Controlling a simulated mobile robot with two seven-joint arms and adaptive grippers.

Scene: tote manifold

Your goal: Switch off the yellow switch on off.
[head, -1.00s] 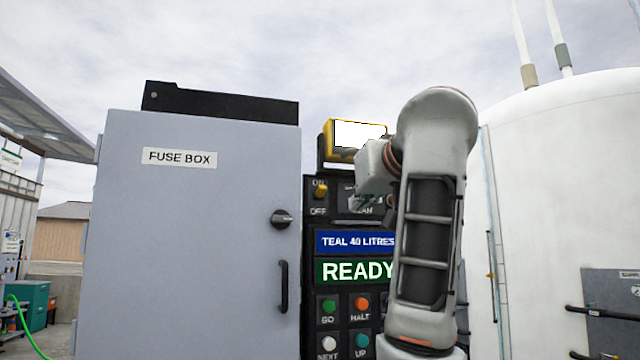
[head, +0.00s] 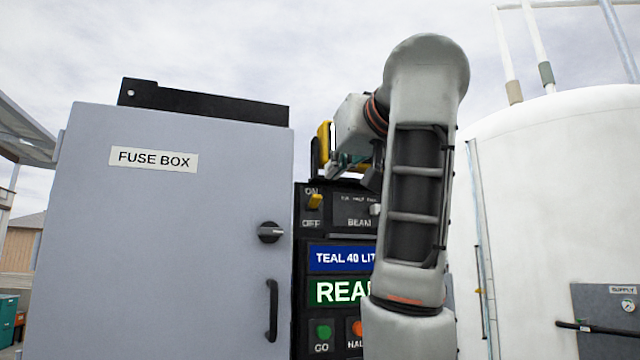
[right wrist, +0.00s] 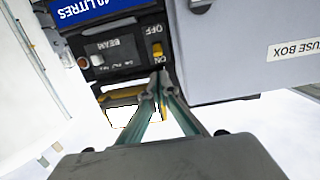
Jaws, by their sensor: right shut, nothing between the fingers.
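The yellow switch (head: 315,201) is on the upper left of a black control panel (head: 300,262), between an ON label above and an OFF label below. Its lever sits nearer ON. In the right wrist view the picture is upside down, and the yellow switch (right wrist: 157,50) shows just beyond the fingertips. My right gripper (head: 338,167) is shut and empty, slightly above and to the right of the switch. In the right wrist view its closed fingertips (right wrist: 158,80) look close to the ON label; I cannot tell whether they touch the panel. My left gripper is out of view.
A grey fuse box (head: 170,250) with a knob (head: 270,232) and handle (head: 272,310) stands just left of the panel. A yellow-framed device (head: 323,143) is above the panel. A white tank (head: 545,200) is at right. My right arm hides the panel's right side.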

